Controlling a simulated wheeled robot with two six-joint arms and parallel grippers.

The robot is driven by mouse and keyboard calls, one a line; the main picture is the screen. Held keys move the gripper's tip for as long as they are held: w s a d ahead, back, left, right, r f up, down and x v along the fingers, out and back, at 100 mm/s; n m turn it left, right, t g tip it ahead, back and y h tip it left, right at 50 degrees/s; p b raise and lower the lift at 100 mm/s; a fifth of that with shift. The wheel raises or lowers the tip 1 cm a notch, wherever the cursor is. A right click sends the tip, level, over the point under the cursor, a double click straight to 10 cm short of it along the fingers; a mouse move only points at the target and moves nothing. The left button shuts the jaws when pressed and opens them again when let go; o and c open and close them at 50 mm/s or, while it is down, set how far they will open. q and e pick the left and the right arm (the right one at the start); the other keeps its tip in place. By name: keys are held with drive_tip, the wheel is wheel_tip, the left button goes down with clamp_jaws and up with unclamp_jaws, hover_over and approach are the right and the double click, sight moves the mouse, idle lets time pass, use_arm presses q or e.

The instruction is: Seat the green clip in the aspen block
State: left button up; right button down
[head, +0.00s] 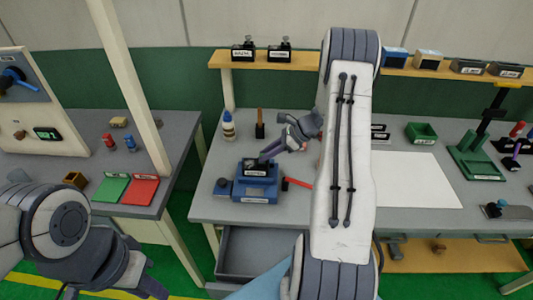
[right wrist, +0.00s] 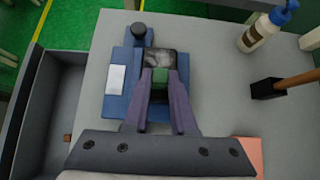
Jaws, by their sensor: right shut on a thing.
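My right gripper (head: 267,156) is shut on the green clip (right wrist: 158,77), which shows between its two fingertips in the right wrist view (right wrist: 160,82). The clip is held over the near part of a dark, speckled block (right wrist: 166,57) in a blue holder (right wrist: 117,107). I cannot tell whether clip and block touch. In the head view the block's labelled front (head: 256,169) shows on the blue holder (head: 257,192); the label is too small to read. My left gripper (head: 155,287) is low at the left, away from the bench; its finger opening is unclear.
A glue bottle (head: 228,126) and a wooden-handled tool in a dark base (head: 260,127) stand behind the holder. A red piece (head: 297,183) lies to its right. An open drawer (head: 250,250) is below. A white sheet (head: 420,180) leaves clear space at right.

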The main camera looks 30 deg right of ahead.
drive_tip(key=shift+f+b, duration=0.35)
drive_tip(key=shift+f, duration=0.15)
drive_tip(key=c, duration=0.7)
unclamp_jaws()
drive_tip(key=shift+o, duration=0.2)
drive_tip(key=shift+d+r, duration=0.1)
drive_tip(key=b+v, duration=0.2)
drive_tip(key=v, duration=0.8)
drive_tip(key=shift+r, duration=0.15)
drive_tip(key=shift+s, duration=0.1)
